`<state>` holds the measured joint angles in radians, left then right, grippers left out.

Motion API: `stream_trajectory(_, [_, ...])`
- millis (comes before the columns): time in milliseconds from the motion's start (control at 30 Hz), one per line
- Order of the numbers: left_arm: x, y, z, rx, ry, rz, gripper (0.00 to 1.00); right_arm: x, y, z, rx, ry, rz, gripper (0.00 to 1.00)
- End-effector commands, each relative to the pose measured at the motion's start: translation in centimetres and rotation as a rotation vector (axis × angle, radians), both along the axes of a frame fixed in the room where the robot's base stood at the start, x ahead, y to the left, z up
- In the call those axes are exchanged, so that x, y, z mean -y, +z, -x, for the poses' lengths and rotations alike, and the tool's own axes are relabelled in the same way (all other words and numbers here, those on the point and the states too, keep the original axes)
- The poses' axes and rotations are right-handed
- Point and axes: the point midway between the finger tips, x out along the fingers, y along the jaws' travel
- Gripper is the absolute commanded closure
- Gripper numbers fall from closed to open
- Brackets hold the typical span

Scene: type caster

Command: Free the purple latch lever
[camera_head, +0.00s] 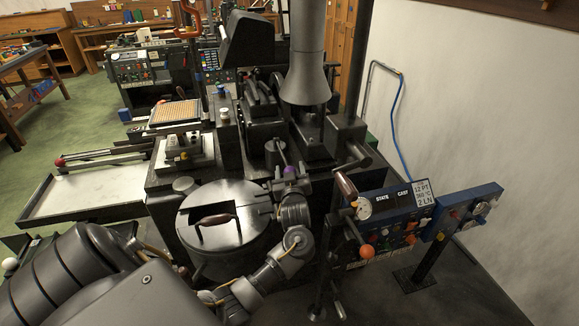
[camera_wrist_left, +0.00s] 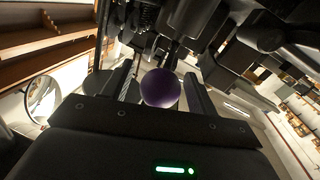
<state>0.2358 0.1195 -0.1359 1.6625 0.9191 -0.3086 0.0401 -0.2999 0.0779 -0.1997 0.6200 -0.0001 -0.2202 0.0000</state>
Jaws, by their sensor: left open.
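The purple latch lever shows as a round purple knob (camera_head: 291,171) at the machine's front, just right of and behind the round lidded pot. In the left wrist view the purple knob (camera_wrist_left: 160,88) sits in the middle, between the two fingers. My left gripper (camera_head: 287,180) is open and reaches up to the knob from the front. In the wrist view the fingers of the left gripper (camera_wrist_left: 160,80) stand on either side of it, with a gap that looks clear at least on the right. The lever's arm behind the knob is mostly hidden. My right gripper is not in view.
The dark lidded pot (camera_head: 222,215) with a wooden handle stands close to my left forearm. A control panel (camera_head: 395,215) with an orange knob (camera_head: 367,251) is to the right. A dark funnel-shaped column (camera_head: 305,75) rises behind the lever. Machine parts crowd the space beyond the knob.

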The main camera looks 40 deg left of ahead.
Motion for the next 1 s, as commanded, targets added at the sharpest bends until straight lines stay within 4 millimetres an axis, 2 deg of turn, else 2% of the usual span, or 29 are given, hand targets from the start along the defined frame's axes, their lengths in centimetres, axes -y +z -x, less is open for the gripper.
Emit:
stream_trajectory(133, [-0.73,0.03,-0.66,-0.001,0.001,-0.001,0.41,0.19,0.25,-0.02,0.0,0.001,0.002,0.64])
stream_trajectory(433, [-0.83,-0.03,-0.78,0.001,0.001,0.001,0.41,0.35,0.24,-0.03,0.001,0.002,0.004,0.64])
stream_trajectory(867, [-0.8,-0.05,-0.76,-0.001,0.001,0.001,0.98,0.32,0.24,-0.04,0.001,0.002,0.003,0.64])
stream_trajectory(1000, [-0.8,0.0,-0.86,-0.001,0.001,0.002,1.0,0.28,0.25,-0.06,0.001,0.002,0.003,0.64])
